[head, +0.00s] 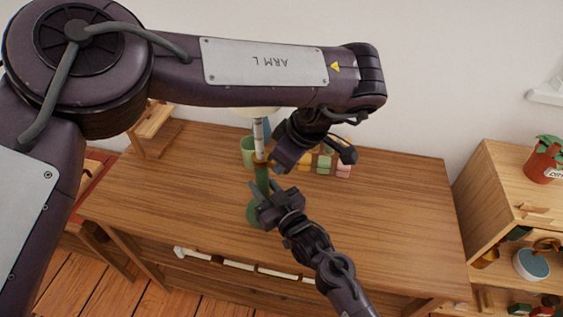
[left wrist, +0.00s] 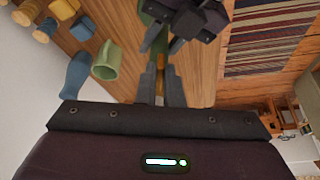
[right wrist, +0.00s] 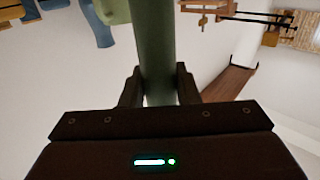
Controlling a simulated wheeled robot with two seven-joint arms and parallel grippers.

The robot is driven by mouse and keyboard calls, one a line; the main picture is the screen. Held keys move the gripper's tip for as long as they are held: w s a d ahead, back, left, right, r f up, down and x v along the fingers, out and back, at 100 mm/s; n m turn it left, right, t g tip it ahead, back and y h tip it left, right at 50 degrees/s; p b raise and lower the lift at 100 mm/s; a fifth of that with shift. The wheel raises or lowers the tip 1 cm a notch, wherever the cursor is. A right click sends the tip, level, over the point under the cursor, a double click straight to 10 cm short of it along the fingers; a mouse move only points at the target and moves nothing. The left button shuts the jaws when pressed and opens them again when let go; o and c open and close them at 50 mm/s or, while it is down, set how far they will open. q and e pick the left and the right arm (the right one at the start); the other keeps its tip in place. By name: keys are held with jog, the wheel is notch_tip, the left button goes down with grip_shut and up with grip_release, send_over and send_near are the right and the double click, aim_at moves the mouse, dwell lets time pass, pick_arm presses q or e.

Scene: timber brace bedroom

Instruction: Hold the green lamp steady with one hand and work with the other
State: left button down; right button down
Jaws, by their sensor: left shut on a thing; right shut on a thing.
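The green lamp (head: 262,180) stands upright on the wooden desk, with a green lower stem, a brass-coloured collar, a pale upper stem and a shade mostly hidden behind my left arm. My right gripper (head: 262,192) is shut around the lower stem above the base (head: 256,214). The right wrist view shows the green stem (right wrist: 155,50) between its fingers (right wrist: 158,88). My left gripper (head: 270,164) is shut at the lamp near the collar, just above the right one.
A shelf unit (head: 510,190) with a potted plant (head: 544,162) stands right. The desk's right side is clear.

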dwell(0.4)
pick_arm(q)
jog(key=c, duration=1.6)
grip_release()
jog(key=shift+o, duration=0.2)
